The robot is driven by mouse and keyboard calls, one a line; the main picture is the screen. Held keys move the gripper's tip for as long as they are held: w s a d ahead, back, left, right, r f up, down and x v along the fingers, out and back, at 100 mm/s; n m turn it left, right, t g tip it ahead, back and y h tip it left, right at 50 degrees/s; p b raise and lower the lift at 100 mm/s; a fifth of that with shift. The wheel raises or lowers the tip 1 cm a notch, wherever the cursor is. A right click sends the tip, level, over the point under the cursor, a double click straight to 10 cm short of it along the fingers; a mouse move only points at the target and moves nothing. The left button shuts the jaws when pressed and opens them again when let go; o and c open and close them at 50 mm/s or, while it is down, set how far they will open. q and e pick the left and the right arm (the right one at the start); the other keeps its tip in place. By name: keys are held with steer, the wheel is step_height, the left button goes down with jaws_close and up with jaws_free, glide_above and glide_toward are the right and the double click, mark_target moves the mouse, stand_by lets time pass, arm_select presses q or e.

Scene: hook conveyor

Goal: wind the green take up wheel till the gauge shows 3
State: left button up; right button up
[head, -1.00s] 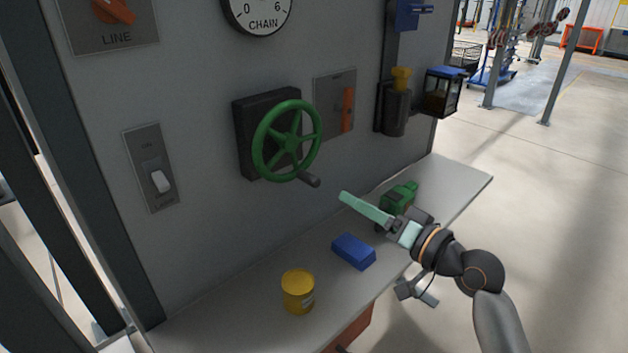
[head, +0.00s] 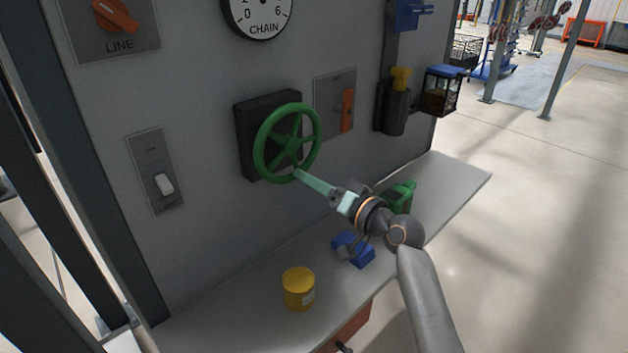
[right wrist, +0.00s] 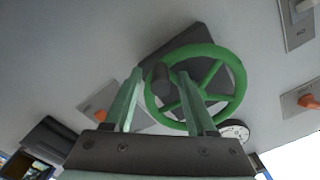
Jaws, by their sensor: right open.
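The green take up wheel (head: 288,142) is mounted on a black block on the grey panel, and it fills the middle of the right wrist view (right wrist: 222,80). Its dark handle (right wrist: 161,78) shows between my fingers in the right wrist view; in the head view my gripper hides it. My right gripper (head: 299,176) has its fingertips at the lower rim of the wheel; its two green fingers (right wrist: 160,85) are apart. I cannot tell whether they touch the handle. The chain gauge (head: 258,14) is cut off at the top, its needle not visible. My left gripper is not in view.
An orange LINE knob (head: 116,14), a white switch (head: 163,184) and an orange lever (head: 347,110) are on the panel. On the shelf (head: 230,318) stand a yellow can (head: 299,288), a blue block (head: 357,252) and a green object (head: 401,196). A lantern (head: 441,91) hangs at right.

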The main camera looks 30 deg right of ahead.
jaws_close()
stand_by(0.3)
stand_by(1.1)
